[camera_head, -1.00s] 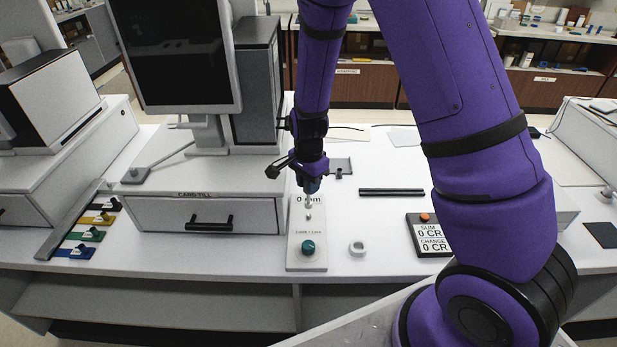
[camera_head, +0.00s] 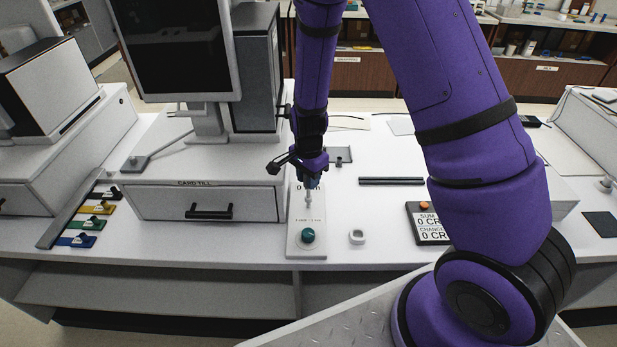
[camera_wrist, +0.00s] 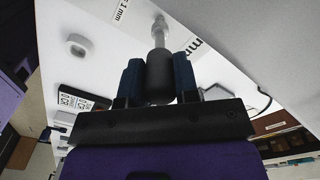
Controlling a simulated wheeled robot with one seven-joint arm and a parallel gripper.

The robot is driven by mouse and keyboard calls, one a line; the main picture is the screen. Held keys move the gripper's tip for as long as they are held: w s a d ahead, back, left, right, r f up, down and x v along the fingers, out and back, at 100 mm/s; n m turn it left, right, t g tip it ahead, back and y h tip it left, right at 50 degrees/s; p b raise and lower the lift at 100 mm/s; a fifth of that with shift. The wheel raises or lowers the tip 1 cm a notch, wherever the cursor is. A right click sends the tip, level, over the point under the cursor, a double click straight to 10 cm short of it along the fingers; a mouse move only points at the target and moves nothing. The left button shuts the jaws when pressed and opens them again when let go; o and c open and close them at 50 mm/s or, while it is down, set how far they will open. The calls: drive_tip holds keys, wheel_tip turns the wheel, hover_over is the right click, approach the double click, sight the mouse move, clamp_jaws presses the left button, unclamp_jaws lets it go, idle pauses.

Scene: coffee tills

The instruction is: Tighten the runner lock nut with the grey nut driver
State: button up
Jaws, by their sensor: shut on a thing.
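My gripper (camera_head: 310,182) is shut on the grey nut driver, above a pale plate (camera_head: 306,248) on the counter. In the wrist view, the driver's dark handle (camera_wrist: 160,75) sits between the two blue finger pads. Its light metal shaft (camera_wrist: 158,38) points down toward the plate. In the head view the shaft (camera_head: 309,196) looks roughly upright, with its tip at or just over the spot of the lock nut. The nut is too small and covered to make out, and I cannot tell if the tip touches it. The plate carries a teal knob (camera_head: 308,236) and a partly hidden "0 mm" label.
A card till (camera_head: 160,203) with a monitor stands left of the plate. A small white ring-like piece (camera_head: 356,237), a sum display (camera_head: 428,224) and dark bars (camera_head: 391,181) lie to the right. The counter between them is clear.

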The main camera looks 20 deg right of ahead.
drive_tip(key=shift+f, duration=1)
idle(0.3)
drive_tip(key=m, duration=0.4)
drive_tip(key=shift+a, duration=0.1)
drive_tip(key=m, duration=1.1)
drive_tip(key=shift+m, duration=3.6)
drive_tip(key=shift+r, duration=2.3)
